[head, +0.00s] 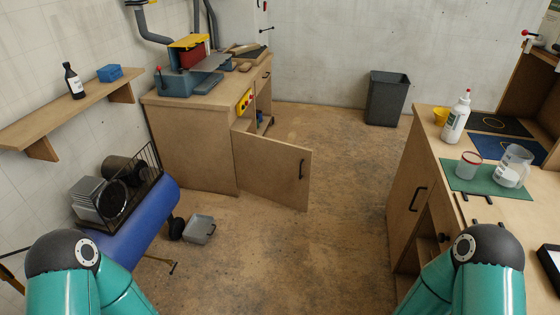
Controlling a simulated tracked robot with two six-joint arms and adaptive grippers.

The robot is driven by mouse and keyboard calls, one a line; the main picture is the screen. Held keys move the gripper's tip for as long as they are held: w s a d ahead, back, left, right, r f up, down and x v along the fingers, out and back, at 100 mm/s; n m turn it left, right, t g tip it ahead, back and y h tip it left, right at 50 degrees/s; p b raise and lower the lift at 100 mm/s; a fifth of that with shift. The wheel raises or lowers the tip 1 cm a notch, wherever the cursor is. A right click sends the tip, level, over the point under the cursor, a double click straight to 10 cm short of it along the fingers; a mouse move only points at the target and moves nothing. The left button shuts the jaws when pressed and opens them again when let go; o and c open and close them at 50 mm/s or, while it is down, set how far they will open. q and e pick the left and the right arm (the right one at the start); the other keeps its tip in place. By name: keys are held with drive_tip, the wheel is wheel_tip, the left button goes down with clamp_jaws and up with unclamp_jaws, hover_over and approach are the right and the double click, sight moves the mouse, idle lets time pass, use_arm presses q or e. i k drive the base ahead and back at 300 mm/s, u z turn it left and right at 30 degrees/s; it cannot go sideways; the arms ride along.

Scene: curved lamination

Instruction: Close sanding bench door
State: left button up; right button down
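The sanding bench (190,145) stands against the back left wall with a blue-grey sander on top. Teal and black parts of my two arms show at the bottom left and bottom right. Neither gripper is in view.
A blue compressor (137,215) and a small grey tray (199,229) stand on the floor at left. A workbench (415,180) with bottles and cups stands at right. A dark bin (387,98) is at the back wall. The middle floor (345,190) is clear.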

sight(274, 170)
drive_tip(key=z, duration=0.2)
drive_tip(key=i, duration=0.75)
drive_tip(key=u, duration=2.25)
drive_tip(key=i, duration=1.5)
drive_tip(key=u, duration=1.35)
drive_tip(key=i, duration=0.15)
drive_tip(key=z, duration=4)
